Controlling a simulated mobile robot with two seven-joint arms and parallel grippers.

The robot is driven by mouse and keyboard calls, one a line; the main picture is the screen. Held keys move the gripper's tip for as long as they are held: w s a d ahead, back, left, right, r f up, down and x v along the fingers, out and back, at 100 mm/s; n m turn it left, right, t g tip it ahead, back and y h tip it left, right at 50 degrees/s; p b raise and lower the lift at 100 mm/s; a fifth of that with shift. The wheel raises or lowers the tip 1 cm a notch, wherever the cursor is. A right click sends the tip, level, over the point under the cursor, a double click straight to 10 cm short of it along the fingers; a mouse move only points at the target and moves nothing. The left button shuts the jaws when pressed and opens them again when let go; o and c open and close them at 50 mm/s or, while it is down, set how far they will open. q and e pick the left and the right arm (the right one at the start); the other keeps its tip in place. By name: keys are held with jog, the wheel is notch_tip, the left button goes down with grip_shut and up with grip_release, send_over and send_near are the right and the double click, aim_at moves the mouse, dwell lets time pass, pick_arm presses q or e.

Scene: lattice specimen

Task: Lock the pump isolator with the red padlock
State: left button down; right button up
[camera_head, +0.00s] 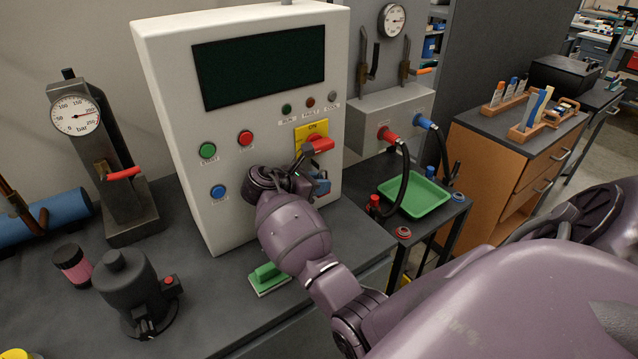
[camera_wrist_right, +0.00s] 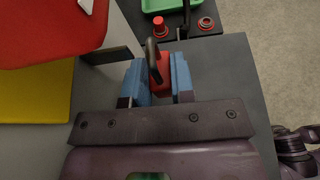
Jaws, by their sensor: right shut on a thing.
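The pump isolator has a red handle (camera_head: 318,145) on a yellow plate (camera_head: 305,132) marked ON, on the front of the white cabinet. In the right wrist view the red handle (camera_wrist_right: 50,30) is large and close at the upper left, with the yellow plate (camera_wrist_right: 35,110) below it. My right gripper (camera_head: 320,184) is just below the handle, in front of the cabinet. In the right wrist view its blue fingers (camera_wrist_right: 160,82) are shut on the red padlock (camera_wrist_right: 162,70), its dark shackle pointing away. The padlock is apart from the isolator. My left gripper is out of view.
The white cabinet (camera_head: 180,110) stands on the dark bench (camera_head: 210,290). A green-handled brush-like item (camera_head: 268,279) lies below my right arm. A pressure gauge stand (camera_head: 120,170) is at the left. A green tray (camera_head: 415,196) and hoses are at the right.

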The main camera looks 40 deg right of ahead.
jog(key=shift+r, duration=0.1)
jog(key=o, duration=1.4)
jog(key=shift+w, duration=0.1)
jog(key=shift+r, duration=0.1)
jog(key=p+v, duration=0.3)
jog(key=v, duration=0.2)
